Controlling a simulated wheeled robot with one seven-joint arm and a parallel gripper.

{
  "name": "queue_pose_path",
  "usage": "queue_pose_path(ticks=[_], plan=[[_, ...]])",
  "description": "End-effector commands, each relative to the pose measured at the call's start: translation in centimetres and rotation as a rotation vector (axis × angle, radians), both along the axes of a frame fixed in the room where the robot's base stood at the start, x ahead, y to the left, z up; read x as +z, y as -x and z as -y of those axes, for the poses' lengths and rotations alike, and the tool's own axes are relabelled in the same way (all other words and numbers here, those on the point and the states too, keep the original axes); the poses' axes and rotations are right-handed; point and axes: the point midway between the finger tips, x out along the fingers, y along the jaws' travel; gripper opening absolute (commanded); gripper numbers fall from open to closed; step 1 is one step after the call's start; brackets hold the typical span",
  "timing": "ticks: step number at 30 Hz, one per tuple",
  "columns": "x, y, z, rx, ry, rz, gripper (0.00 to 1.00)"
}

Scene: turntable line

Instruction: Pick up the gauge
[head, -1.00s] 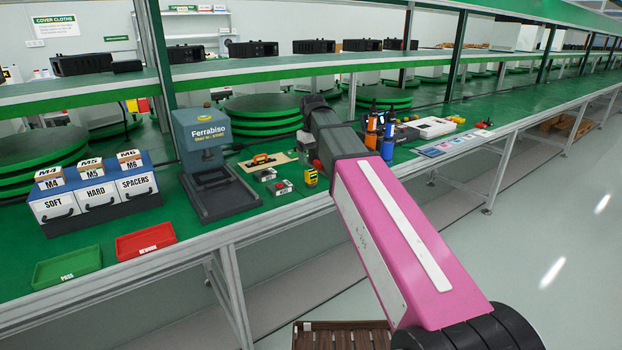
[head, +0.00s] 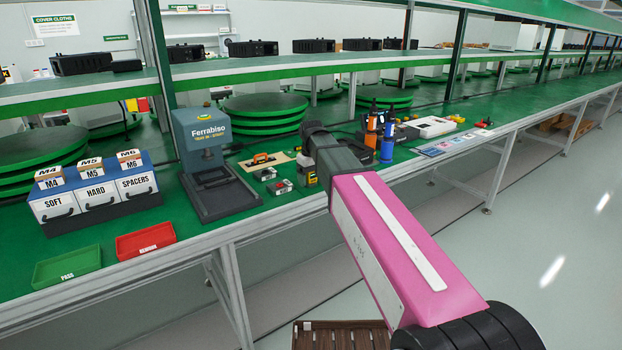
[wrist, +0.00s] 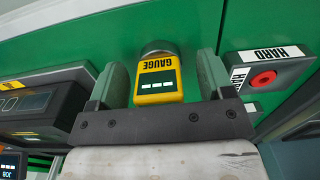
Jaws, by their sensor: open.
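The gauge (wrist: 158,82), a small yellow unit with a dark display and a grey round end, shows in the wrist view on the green bench. My gripper (wrist: 162,62) is open, with one finger on each side of the gauge in that view. The gap is narrow on the left and wider on the right; the fingers do not look shut on it. In the head view, a bit of the gauge (head: 310,179) shows beside my arm, which hides the rest. My gripper cannot be made out there.
A small block marked HARD with a red button (wrist: 263,79) lies right of my gripper. A dark device (wrist: 42,105) is at left. The press (head: 205,140), a red tray (head: 146,240) and a green tray (head: 67,266) stand left along the bench. Blue and orange bottles (head: 387,145) stand right.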

Motion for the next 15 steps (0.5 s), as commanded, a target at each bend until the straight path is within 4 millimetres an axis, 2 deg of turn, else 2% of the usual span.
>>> queue_pose_path(ticks=[2, 5, 6, 8, 15], plan=[[0.02, -0.01, 0.0, 0.0, 0.0, 0.0, 0.74], [0.02, -0.01, 0.01, 0.0, 0.0, 0.0, 0.45], [0.03, -0.01, 0.01, 0.0, 0.0, 0.0, 0.32], [0.03, -0.01, 0.01, 0.0, 0.0, 0.0, 0.15], [0.05, 0.0, 0.0, 0.0, 0.0, 0.0, 0.15]])
